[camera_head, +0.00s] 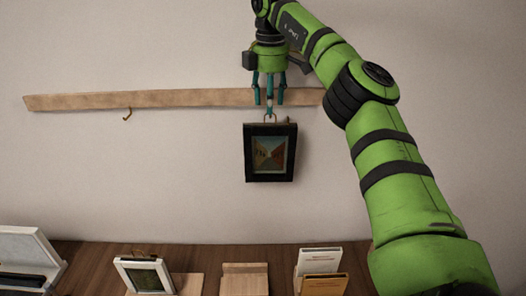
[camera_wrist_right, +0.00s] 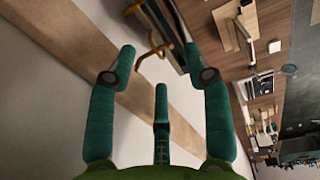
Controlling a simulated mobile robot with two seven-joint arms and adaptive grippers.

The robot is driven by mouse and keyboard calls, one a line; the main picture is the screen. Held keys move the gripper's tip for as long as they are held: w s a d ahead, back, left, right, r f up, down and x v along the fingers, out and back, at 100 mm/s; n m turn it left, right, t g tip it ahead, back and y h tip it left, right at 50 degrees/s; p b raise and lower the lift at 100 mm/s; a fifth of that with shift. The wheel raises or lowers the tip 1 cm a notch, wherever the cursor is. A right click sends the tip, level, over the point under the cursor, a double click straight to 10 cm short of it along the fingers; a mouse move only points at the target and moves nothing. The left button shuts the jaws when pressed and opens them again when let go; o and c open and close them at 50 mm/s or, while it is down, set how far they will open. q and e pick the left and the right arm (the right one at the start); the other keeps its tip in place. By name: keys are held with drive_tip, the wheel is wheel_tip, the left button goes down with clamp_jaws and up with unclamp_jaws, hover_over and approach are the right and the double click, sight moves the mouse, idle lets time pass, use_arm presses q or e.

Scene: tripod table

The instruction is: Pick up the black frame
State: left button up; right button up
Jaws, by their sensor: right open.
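The black frame (camera_head: 248,160) hangs upright against the wall just below the wooden rail, with a small picture of a street-like scene inside. A thin brass-coloured hanger (camera_head: 270,118) rises from its top edge. My right gripper (camera_head: 269,102) points down directly above the frame, its teal fingers in front of the rail and close to the hanger. In the wrist view the right gripper (camera_wrist_right: 164,82) has its fingers spread and nothing between them. The brass hanger (camera_wrist_right: 152,38) lies just beyond the fingertips there. Contact cannot be told. My left gripper is not in view.
The wooden rail (camera_head: 180,99) runs along the wall, with an empty brass hook (camera_head: 127,114) at left. Below, the brown table (camera_head: 100,258) holds a white frame (camera_head: 122,273), wooden stands and cards (camera_head: 319,259). The wall left of the black frame is clear.

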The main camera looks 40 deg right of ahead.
sight(272, 124)
drive_tip(key=f, duration=0.1)
drive_tip(key=d+f, duration=0.1)
drive_tip(key=shift+s+f+p, duration=0.15)
drive_tip(key=shift+f+p, duration=0.2)
drive_tip(key=shift+p, duration=0.05)
wheel_tip(272, 124, down, 4)
drive_tip(key=shift+r+p, duration=0.25)
drive_tip(key=shift+p, duration=0.6)
drive_tip(key=shift+f, duration=0.15)
drive_tip(key=shift+c, duration=0.8)
drive_tip(key=c, duration=0.7)
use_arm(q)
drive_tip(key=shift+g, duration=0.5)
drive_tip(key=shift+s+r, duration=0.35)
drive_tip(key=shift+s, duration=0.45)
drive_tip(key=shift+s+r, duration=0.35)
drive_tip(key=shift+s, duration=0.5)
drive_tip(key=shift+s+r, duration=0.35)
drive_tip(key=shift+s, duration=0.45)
use_arm(e)
clamp_jaws()
